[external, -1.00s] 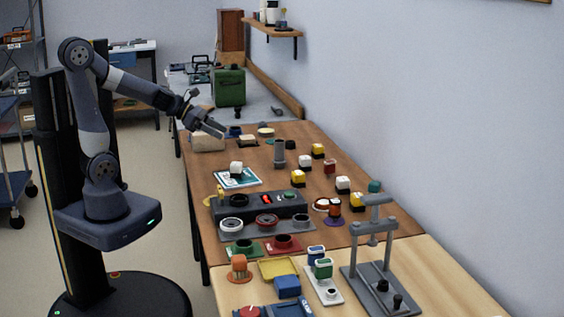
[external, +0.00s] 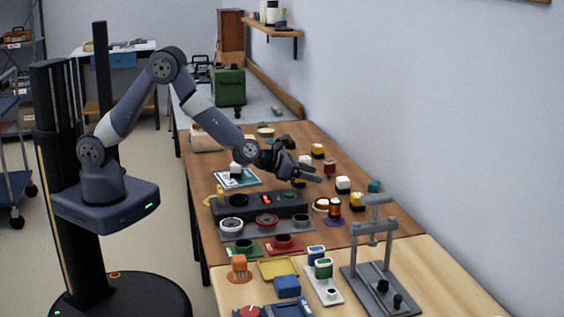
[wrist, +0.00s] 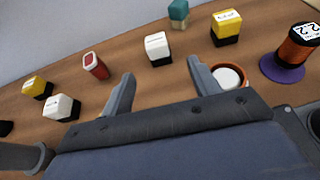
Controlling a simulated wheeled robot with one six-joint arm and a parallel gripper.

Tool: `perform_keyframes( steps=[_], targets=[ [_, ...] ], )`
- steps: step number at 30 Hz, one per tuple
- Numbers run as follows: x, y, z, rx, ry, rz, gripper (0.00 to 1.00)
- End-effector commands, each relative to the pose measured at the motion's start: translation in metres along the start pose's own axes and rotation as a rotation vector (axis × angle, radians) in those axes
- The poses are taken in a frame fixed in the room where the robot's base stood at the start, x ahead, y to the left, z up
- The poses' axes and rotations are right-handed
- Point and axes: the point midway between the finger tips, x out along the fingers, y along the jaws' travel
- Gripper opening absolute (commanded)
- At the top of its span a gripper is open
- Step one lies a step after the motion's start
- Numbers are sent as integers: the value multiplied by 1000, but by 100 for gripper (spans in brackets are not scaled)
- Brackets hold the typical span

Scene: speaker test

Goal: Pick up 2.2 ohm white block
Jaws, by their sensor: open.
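A white block (external: 343,184) with a dark base stands on the brown table, just right of my gripper (external: 317,174). In the wrist view this white block (wrist: 157,48) appears beyond and between the two fingertips of my gripper (wrist: 160,70), not between the pads. Its top has small print that I cannot read. A second white block (wrist: 61,107) with a dark base stands to the left; it also shows behind my gripper in the external view (external: 305,159). A third white block (external: 236,168) sits on a teal-and-white card. My gripper is open and empty above the table.
A red block (wrist: 95,65), yellow blocks (wrist: 227,26) (wrist: 37,87) and a teal piece (wrist: 178,13) surround the white blocks. An orange spool marked 2.2 (wrist: 298,45) stands on a purple disc. A grey press stand (external: 374,240) rises at the front right.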

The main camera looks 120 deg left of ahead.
Motion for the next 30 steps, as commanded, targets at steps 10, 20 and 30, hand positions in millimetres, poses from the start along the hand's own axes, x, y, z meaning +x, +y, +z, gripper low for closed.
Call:
perform_keyframes(
  steps=[10, 20, 30],
  targets=[
    [39, -3, 1, -4, -6, -1, 58],
    [60, -2, 1, -3, -6, -1, 58],
    [98, 5, 3, -3, -5, -2, 58]
  ],
)
